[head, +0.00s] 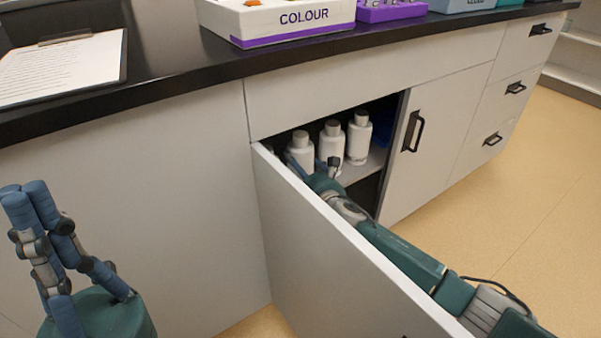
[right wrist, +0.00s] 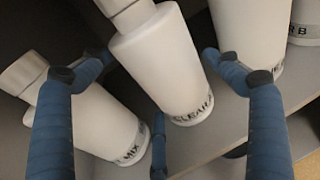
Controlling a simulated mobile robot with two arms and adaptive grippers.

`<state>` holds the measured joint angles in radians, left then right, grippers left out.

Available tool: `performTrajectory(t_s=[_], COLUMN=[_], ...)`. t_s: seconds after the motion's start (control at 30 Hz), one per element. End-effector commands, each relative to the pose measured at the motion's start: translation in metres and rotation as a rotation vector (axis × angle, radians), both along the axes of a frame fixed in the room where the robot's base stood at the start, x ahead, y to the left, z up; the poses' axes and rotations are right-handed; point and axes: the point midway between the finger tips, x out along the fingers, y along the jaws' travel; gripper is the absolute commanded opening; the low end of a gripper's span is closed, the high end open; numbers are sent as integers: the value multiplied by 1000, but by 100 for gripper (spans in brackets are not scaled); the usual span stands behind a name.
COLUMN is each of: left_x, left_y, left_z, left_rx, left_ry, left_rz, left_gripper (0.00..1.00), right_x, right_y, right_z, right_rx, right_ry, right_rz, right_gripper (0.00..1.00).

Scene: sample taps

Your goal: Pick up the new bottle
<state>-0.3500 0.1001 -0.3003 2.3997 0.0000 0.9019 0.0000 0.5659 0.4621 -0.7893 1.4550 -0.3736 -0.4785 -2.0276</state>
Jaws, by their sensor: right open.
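White bottles stand on the shelf in the open cupboard: a left one (head: 300,151), a middle one (head: 331,142) and a right one (head: 359,137). None is visibly marked as new. In the right wrist view, a bottle labelled "CLEAR" (right wrist: 162,65) lies centrally between the spread blue fingers of my right gripper (right wrist: 160,68). A bottle with a label ending "MIX" (right wrist: 95,122) is at left. My right gripper, also in the head view (head: 322,175), is open and empty before the bottles; contact is unclear. My left gripper (head: 30,190) is raised at lower left, its tips close together.
The open cupboard door (head: 300,230) stands out towards me, with my right arm reaching over it. Another white bottle (right wrist: 250,40) is close to the right fingers. The dark worktop (head: 180,75) overhangs the cupboard and holds a clipboard (head: 62,68) and a "COLOUR" tray (head: 280,18).

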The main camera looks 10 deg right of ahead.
Motion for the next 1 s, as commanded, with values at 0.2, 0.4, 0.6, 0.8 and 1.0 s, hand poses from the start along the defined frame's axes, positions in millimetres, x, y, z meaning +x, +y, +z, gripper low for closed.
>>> performTrajectory(t_s=[0.2, 0.4, 0.6, 0.8, 1.0], left_x=[0, 0, 0, 4, 30], left_y=[0, 0, 0, -1, -7], left_z=[0, 0, 0, 2, 1], left_rx=[0, 0, 1, 5, 41], left_ry=[0, 1, 2, 14, 125], left_rz=[0, 0, 0, 0, 9], left_gripper=[0, 0, 0, 0, 0], right_x=[0, 0, 0, 0, 0], right_y=[0, 0, 0, 0, 0], right_z=[0, 0, 2, 5, 16], right_rx=[0, 0, 1, 1, 0], right_ry=[0, 0, -3, -3, -4], right_rz=[0, 0, 1, 1, 2], right_gripper=[83, 43, 39, 39, 39])
